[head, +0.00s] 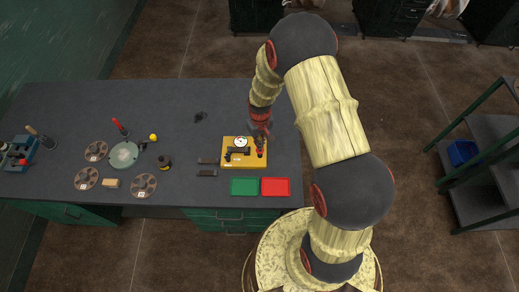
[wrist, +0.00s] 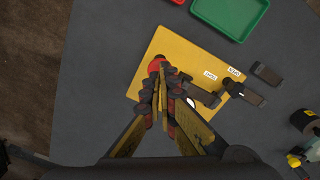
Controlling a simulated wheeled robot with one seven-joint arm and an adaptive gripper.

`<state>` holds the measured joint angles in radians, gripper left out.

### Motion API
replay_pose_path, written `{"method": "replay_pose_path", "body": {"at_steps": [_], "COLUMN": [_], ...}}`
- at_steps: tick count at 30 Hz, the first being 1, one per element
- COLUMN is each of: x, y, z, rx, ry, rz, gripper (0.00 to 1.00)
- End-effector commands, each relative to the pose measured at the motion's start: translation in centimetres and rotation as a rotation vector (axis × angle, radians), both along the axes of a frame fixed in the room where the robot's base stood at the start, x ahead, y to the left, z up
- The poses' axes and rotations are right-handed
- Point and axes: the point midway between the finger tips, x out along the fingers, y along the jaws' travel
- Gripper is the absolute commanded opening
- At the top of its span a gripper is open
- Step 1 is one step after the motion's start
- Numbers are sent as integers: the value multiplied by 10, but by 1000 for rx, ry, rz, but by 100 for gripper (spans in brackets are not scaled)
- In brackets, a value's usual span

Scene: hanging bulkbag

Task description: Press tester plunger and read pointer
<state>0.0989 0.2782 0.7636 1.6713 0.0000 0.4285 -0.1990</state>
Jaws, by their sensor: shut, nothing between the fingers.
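The tester is a yellow base plate (head: 230,161) near the front right of the bench, also in the wrist view (wrist: 190,50). A small round white dial (head: 240,142) stands on it; its pointer is too small to read. A red plunger knob (wrist: 155,65) shows at the plate's edge in the wrist view, partly covered by my fingertips. My gripper (wrist: 161,74) is shut and empty, its tips over or against the knob; I cannot tell if they touch. In the head view my gripper (head: 261,136) points down over the plate's right side. Two white labels (wrist: 210,75) lie on the plate.
A green tray (head: 244,187) and a red tray (head: 275,187) lie in front of the tester. Small dark blocks (head: 207,172) lie to its left. Several discs, a round green-grey plate (head: 124,155) and tools fill the left bench. The back of the bench is mostly clear.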

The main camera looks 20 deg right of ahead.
Motion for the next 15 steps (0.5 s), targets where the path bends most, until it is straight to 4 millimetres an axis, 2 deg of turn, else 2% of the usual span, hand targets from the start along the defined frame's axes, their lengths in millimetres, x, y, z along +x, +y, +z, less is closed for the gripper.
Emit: {"method": "replay_pose_path", "body": {"at_steps": [15], "x": [0], "y": [0], "z": [-15], "rx": [0], "ry": [1], "rz": [0], "gripper": [0]}}
